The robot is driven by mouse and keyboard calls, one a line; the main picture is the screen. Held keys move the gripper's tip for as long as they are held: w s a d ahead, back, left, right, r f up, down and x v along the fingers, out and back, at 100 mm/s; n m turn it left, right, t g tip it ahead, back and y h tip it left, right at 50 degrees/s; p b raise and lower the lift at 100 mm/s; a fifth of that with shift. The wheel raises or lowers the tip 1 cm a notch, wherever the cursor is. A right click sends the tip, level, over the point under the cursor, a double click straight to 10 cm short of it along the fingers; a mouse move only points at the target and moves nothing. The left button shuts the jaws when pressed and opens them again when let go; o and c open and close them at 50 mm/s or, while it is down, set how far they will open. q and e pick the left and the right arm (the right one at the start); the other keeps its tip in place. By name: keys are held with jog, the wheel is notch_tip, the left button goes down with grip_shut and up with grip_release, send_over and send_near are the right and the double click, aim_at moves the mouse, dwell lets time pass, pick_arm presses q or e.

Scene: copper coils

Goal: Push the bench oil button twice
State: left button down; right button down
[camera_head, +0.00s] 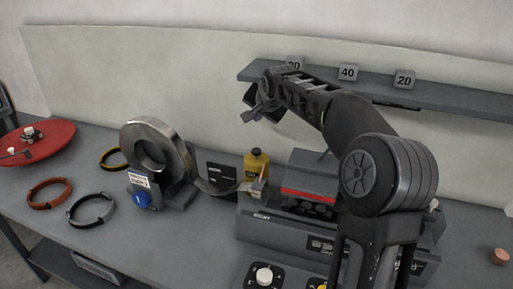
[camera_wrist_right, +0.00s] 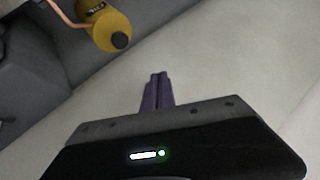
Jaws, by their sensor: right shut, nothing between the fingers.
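A yellow bottle (camera_head: 256,165) with a dark round cap stands upright on the bench, near the middle of the head view. It also shows in the right wrist view (camera_wrist_right: 102,27), at the upper left, with its dark cap facing the camera. Its label is too small to read. A blue round button (camera_head: 142,200) sits on the base of the metal ring stand, to the left of the bottle. Neither is clearly marked as the oil button. My right gripper (camera_head: 250,114) is shut and empty, held in the air above the bottle. Its closed fingers (camera_wrist_right: 157,78) are apart from the bottle.
A metal ring (camera_head: 150,127), loose coils (camera_head: 50,193) and a red round plate (camera_head: 42,146) are at the left. A grey machine with a red stripe (camera_head: 308,195) stands right of the bottle. A shelf (camera_head: 430,99) with numbered blocks runs behind my right arm.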

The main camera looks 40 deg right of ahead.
jog(key=b, duration=0.6)
send_over(255, 149)
jog(key=s, duration=0.2)
notch_tip(255, 149, down, 8)
jog(key=shift+w+a+r, duration=0.15)
jog(key=shift+f+b, duration=0.4)
jog(key=shift+f, duration=0.25)
jog(key=shift+f, duration=0.1)
dwell(1.0)
jog(key=shift+f+b, duration=0.25)
jog(key=shift+b, duration=0.2)
jog(key=shift+f+b, duration=0.8)
jog(key=shift+f, duration=0.2)
dwell(0.7)
jog(key=shift+r, duration=0.1)
dwell(0.3)
jog(key=shift+r+p, duration=0.95)
jog(key=shift+r, duration=0.3)
